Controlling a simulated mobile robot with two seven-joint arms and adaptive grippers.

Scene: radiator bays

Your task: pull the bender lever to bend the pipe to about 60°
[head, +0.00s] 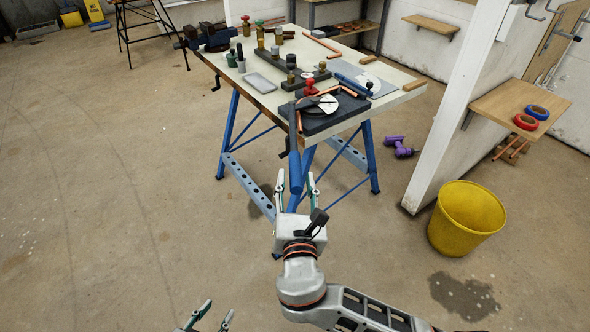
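The pipe bender (335,118) has a dark base and a pale round dial, and sits at the near edge of the workbench. A copper pipe (348,91) lies on it, with a bent section at the right. Its lever (292,125) reaches over the bench edge toward me and ends in a blue handle (295,165). My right gripper (296,183) is open, with one finger on each side of the blue handle in the picture; contact is not visible. My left gripper (218,308) is open and empty above the floor, partly cut off at the bottom edge.
The workbench (408,95) on blue legs also carries a vise (213,37), a grey tray (260,82) and brass fittings. A yellow bucket (467,215) stands right, near a wall end and a purple drill (399,147).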

